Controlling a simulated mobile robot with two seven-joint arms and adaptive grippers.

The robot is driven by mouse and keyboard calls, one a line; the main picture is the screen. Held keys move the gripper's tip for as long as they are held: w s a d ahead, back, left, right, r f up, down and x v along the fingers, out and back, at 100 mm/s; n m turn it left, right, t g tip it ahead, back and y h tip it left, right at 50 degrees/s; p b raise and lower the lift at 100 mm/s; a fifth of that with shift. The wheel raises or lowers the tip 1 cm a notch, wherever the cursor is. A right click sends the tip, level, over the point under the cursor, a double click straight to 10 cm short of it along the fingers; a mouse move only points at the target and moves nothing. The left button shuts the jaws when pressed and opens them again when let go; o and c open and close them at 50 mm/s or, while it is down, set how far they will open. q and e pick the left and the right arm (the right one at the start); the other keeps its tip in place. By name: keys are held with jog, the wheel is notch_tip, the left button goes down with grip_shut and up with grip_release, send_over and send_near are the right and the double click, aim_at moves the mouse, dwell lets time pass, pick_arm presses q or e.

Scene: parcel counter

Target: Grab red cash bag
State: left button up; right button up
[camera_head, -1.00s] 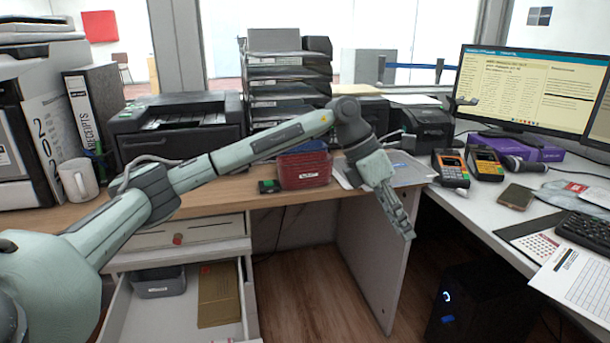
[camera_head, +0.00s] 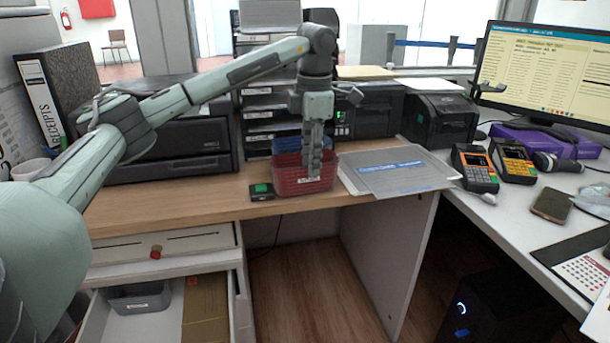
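A red open-topped container (camera_head: 292,183) with a white label stands on the wooden desk, with a blue one (camera_head: 286,144) just behind it. I see no separate red cash bag on the desk; whether one lies inside the red container cannot be told. My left gripper (camera_head: 312,172) points down over the right part of the red container, its fingertips at or inside the rim. The fingers overlap from this angle, so their opening is hidden. Contact with anything cannot be made out. My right gripper is not in view.
A small black device with a green top (camera_head: 261,191) lies left of the red container. Grey papers (camera_head: 400,175) lie to its right. Black printers and a tray stack (camera_head: 262,100) stand behind. An open drawer (camera_head: 100,325) holds a grey bin (camera_head: 138,297) and a brown folder (camera_head: 205,308).

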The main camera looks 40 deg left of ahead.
aim_at(312, 193)
pick_arm(q)
notch_tip(312, 193, down, 5)
jog(key=shift+w+f, duration=0.15)
jog(key=shift+f, duration=0.05)
jog(key=shift+d, duration=0.1)
grip_shut()
